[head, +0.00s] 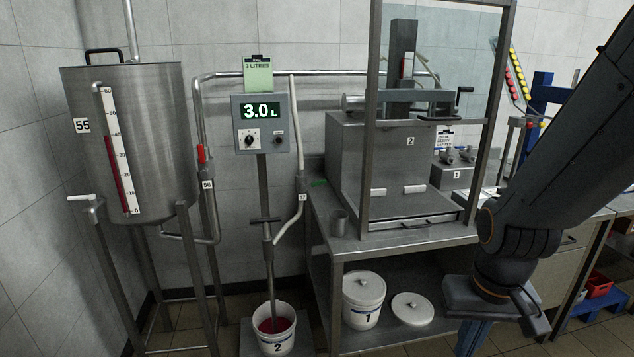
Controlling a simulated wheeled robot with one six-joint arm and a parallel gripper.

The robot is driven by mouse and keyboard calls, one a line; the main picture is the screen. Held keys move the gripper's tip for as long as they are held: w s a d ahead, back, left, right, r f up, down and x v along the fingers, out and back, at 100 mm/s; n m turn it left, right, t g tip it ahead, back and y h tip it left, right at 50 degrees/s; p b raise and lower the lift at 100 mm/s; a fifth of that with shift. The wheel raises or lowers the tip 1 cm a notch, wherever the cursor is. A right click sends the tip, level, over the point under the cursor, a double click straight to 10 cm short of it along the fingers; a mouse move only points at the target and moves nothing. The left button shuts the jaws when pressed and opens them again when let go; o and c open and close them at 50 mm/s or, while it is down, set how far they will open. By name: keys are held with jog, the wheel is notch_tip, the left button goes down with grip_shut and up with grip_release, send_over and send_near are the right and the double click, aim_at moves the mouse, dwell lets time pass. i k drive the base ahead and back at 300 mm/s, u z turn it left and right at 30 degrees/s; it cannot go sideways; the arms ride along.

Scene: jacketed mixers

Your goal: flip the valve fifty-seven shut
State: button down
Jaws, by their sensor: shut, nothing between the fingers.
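The small tag (302,197) on the thin side pipe right of the display post is too small to read surely; it may be 57. I see no distinct lever beside it. A dark flat handle (265,220) lies crosswise on the vertical pipe just left of it, above bucket 2 (277,343). A red lever (202,154) stands upright along the pipe tagged 56 (208,184), further left. My dark arm fills the right side, well away from these pipes.
Steel tank 55 (135,140) stands at left with a white-handled tap (84,198). The display (261,122) reads 3.0 L, under a green card (258,72) reading 3 litres. Bucket 2 holds red liquid. A steel bench (400,240) bears machine 2 (375,160); bucket 1 (363,300) stands below.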

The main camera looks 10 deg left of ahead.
aim_at(319, 183)
jog(key=u, duration=0.8)
jog(key=i, duration=0.8)
jog(key=z, duration=0.05)
